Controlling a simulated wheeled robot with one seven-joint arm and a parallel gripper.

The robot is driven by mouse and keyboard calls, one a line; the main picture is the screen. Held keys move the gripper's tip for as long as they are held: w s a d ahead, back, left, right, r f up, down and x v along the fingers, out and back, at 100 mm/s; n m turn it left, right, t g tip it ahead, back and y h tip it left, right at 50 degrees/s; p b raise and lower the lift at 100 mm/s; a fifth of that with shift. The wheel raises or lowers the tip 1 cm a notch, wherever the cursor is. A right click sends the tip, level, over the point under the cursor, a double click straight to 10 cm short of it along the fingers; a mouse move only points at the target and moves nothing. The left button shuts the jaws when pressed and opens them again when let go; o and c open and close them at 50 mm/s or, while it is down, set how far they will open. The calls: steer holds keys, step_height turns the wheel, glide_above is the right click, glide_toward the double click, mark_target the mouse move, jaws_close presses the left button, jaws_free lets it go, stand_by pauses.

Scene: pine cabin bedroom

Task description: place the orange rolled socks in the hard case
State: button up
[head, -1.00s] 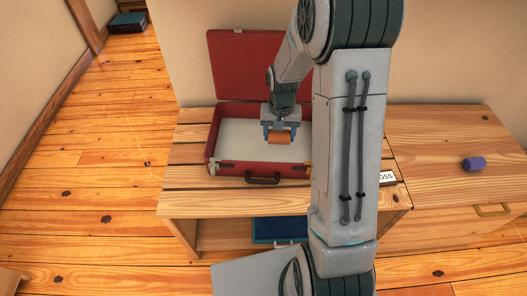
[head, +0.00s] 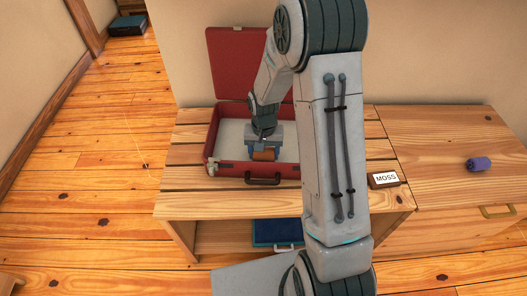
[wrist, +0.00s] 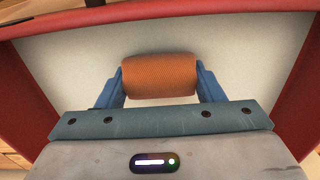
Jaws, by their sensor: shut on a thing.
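The orange rolled socks (head: 264,154) are held between the blue fingers of my gripper (head: 264,152). In the wrist view the socks (wrist: 159,76) lie crosswise between the two fingertips (wrist: 159,80). The hard case (head: 225,170) is red with a pale lining and stands open on the wooden bench, lid (head: 233,62) raised at the back. My gripper and the socks are inside the case's outline, low and near its front wall. Whether the socks touch the case floor I cannot tell. My arm hides the case's right part.
A small sign reading MOSS (head: 384,180) stands on the bench (head: 190,200) to the right of my arm. A purple roll (head: 478,163) lies on the wooden cabinet (head: 440,150) at the right. A blue case (head: 275,232) sits on the shelf below.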

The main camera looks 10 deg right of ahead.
steer(key=o, duration=1)
steer(key=shift+f, duration=0.1)
steer(key=shift+c, duration=0.2)
step_height(320, 180, up, 12)
steer(key=p, duration=0.3)
steer(key=s+d+r+n, duration=0.1)
steer(key=s+r, duration=0.4)
steer(key=s, duration=0.4)
steer(key=s+d+r+n+t, duration=0.1)
steer(key=s+r+n, duration=0.1)
steer(key=s+r, duration=0.4)
steer(key=s, duration=0.4)
steer(key=shift+s, duration=0.2)
